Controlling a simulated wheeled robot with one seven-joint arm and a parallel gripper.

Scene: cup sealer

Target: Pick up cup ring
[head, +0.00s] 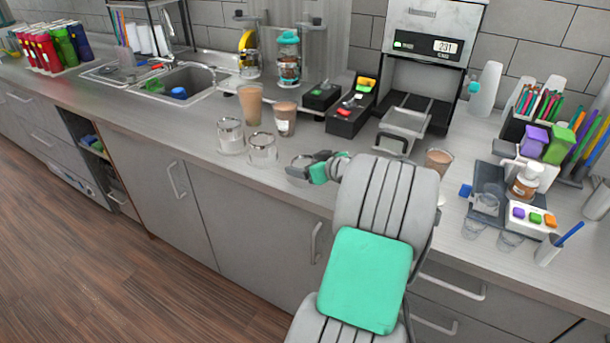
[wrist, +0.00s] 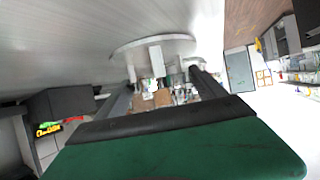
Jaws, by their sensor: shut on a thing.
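My gripper (head: 311,166) is low over the front part of the counter in the head view. It is shut on the cup ring (head: 296,172), a pale, shiny ring just left of the fingertips. In the wrist view the cup ring (wrist: 150,42) shows as a grey, curved rim beyond the two dark fingers, with a pale tab between them. The fingers and arm hide part of the ring in the head view. I cannot tell whether the ring touches the counter.
The sealing machine (head: 421,45) stands at the back, with a metal tray (head: 405,122) in front. Clear glasses (head: 262,149) and brown drink cups (head: 285,118) stand left of my gripper. A black box (head: 350,112) is behind it. Condiments and straws crowd the right.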

